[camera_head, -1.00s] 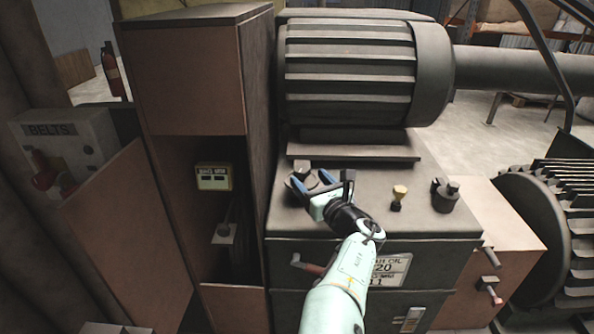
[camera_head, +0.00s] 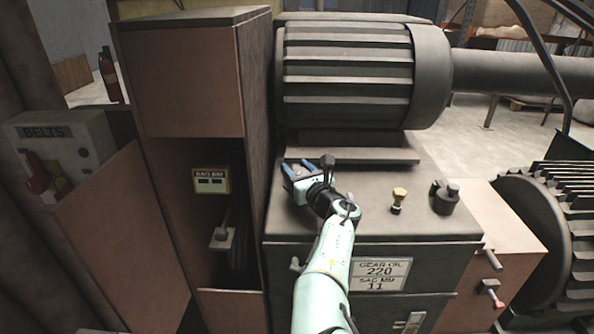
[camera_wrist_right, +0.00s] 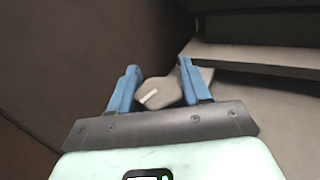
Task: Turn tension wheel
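The tension wheel is likely the grey knob (camera_wrist_right: 160,93) with a white mark in the right wrist view; no label confirms this. My left gripper is not in view.
A ribbed motor (camera_head: 345,75) stands behind the housing. The tall cabinet (camera_head: 190,75) rises close on the gripper's left. A small brass-topped knob (camera_head: 398,198) and a dark cap (camera_head: 445,198) stand to the right. A red-ended lever (camera_head: 493,292) projects at the front right.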

